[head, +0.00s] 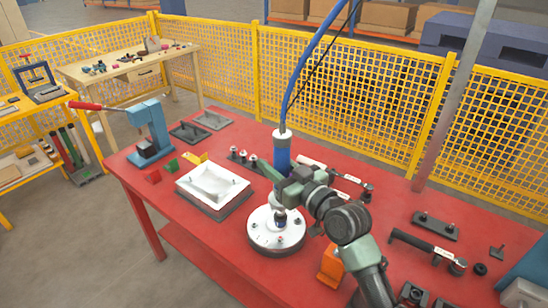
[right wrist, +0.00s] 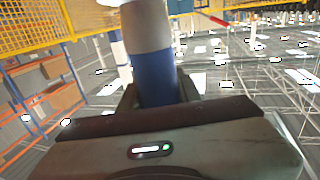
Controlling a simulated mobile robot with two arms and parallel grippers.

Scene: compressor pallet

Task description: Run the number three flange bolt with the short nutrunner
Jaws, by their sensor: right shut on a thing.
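The nutrunner (head: 282,150) is an upright tool with a blue body and a pale top, hanging below a blue hose. My right gripper (head: 284,176) is shut around its blue body. The right wrist view shows the blue and grey body (right wrist: 152,60) rising from between the jaws. The round pale flange (head: 262,240) lies on the red table under the tool, with several bolts around it. The tool's lower end is over the flange near its middle; I cannot tell whether it touches a bolt. Bolt numbers cannot be read. My left gripper is out of view.
A white tray (head: 191,182) stands left of the flange. A blue press (head: 151,131) with a red lever is at the far left. An orange block (head: 331,268) sits right of the flange. A black wrench (head: 425,246) lies at right. A yellow fence (head: 350,90) closes the back.

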